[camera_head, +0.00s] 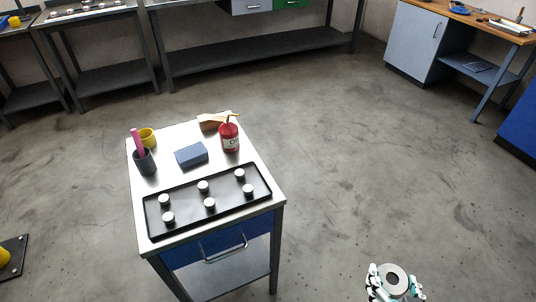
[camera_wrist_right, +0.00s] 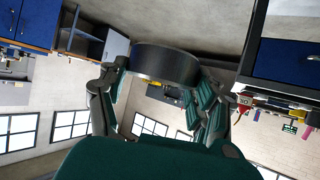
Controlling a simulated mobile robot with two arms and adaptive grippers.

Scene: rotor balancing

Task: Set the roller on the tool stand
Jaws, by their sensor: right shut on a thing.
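The roller (camera_head: 396,275) is a short dark cylinder with a pale grey ring on its end face and a dark centre. My right gripper (camera_head: 395,285) is shut on it at the lower right of the head view, above the floor and apart from the cart. In the right wrist view, the roller's dark side (camera_wrist_right: 166,64) shows between the fingers. The white-topped cart (camera_head: 177,139) left of centre appears to be the tool stand. It has a blue drawer and a lower shelf. My left gripper is not in view.
On the cart, a black tray (camera_head: 184,205) with several white-topped pegs fills the front. Behind it are a blue box (camera_head: 191,155), a red can (camera_head: 229,138), a dark cup (camera_head: 145,162), a yellow cup (camera_head: 148,138) and a brown block (camera_head: 211,122). Open floor lies to the right.

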